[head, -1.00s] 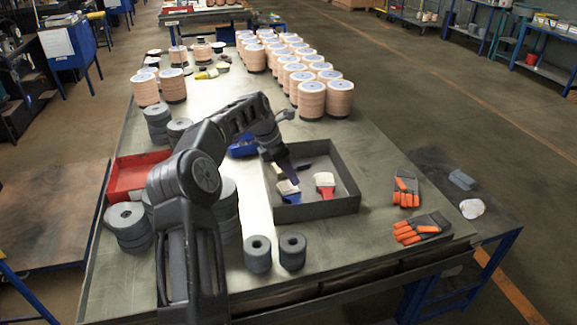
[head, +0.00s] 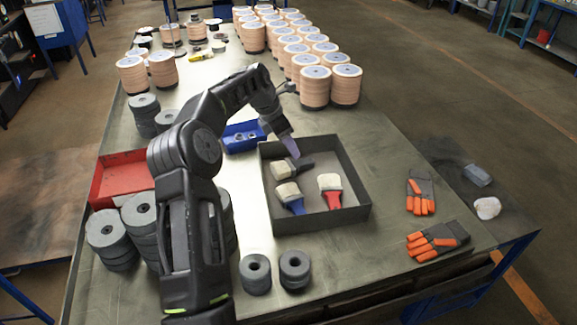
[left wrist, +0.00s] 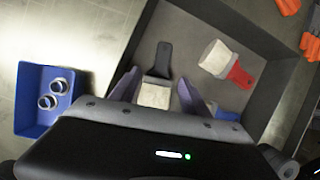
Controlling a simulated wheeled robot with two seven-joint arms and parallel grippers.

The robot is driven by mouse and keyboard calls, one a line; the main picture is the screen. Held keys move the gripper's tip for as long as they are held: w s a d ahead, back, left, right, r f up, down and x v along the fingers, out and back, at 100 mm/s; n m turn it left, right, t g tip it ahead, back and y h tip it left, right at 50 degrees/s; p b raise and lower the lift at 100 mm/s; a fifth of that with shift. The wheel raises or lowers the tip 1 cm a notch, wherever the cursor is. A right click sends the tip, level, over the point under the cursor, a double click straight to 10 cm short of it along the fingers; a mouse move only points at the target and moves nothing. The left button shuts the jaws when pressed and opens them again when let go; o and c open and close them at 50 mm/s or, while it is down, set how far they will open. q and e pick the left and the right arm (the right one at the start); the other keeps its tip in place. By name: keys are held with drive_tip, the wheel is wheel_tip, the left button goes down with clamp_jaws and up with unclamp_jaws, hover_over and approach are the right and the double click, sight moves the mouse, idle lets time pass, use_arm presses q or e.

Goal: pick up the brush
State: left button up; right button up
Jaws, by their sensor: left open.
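Three brushes lie in the dark grey tray (head: 362,212). The black-handled brush (head: 284,169) is nearest the back left; the blue-handled brush (head: 289,194) and red-handled brush (head: 330,186) lie in front of it. My left gripper (head: 289,146) points down at the tray's back left, above the black-handled brush. In the left wrist view the open, empty jaws (left wrist: 161,88) straddle the black-handled brush (left wrist: 155,94); its handle points away. The red-handled brush (left wrist: 218,58) is to the right there; only a bit of blue handle (left wrist: 228,116) shows. My right gripper is out of view.
A blue bin (head: 240,137) with small rings stands left of the tray, and a red bin (head: 121,176) farther left. Grey discs (head: 255,274) stand in front. Orange-tipped gloves (head: 437,241) lie to the right. Tan disc stacks (head: 316,88) stand behind. The tray walls surround the brushes.

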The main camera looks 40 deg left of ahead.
sight(299, 162)
use_arm(q)
drive_tip(key=shift+p+x, duration=0.3)
drive_tip(key=shift+x, duration=1.1)
drive_tip(key=shift+f, duration=0.1)
drive_tip(key=shift+d+f+p, duration=0.1)
drive_tip(key=shift+f+p, duration=0.25)
drive_tip(key=p+x, duration=0.1)
drive_tip(key=x, duration=0.2)
drive_tip(key=shift+w+d+f, duration=0.1)
drive_tip(key=shift+d+f, duration=0.05)
drive_tip(key=shift+f, duration=0.1)
drive_tip(key=shift+w+f, duration=0.15)
drive_tip(key=shift+f, duration=0.2)
clamp_jaws()
